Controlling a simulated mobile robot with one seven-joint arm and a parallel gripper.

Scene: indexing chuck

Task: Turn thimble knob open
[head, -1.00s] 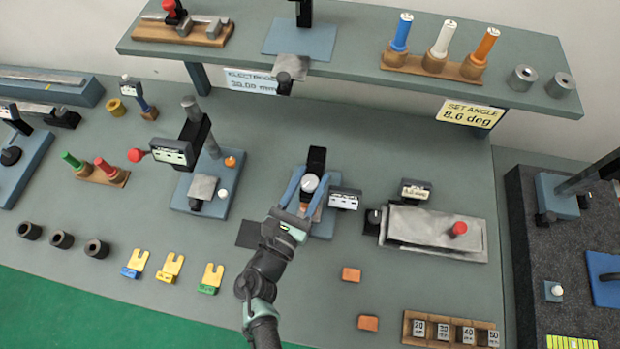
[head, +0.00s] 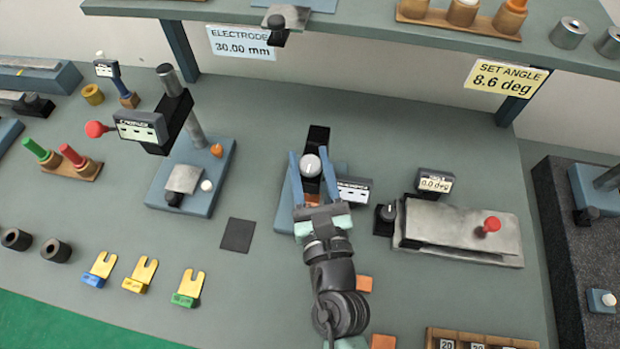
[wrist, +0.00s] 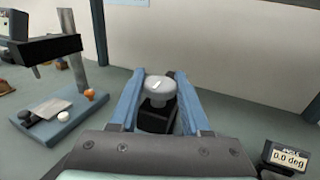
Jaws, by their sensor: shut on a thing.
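A round pale grey knob (head: 311,166) with a white mark on its top stands upright on a black part of a blue-based device (head: 286,205). My gripper (head: 311,160) is shut on the knob, one blue finger on each side of it. In the wrist view the knob (wrist: 160,88) sits between the two fingers (wrist: 161,80), with its black mount below and behind. The device's small display (head: 354,190) is just right of the fingers; its reading is too small to tell. My gripper hides much of the device's base.
Right of my gripper stands a grey tilting plate (head: 455,228) with a red knob and a display (head: 435,182) reading 0.0 deg. A blue-based stand (head: 190,180) is on the left. A shelf (head: 360,28) overhangs the back. Fork-shaped gauges (head: 140,275) lie front left.

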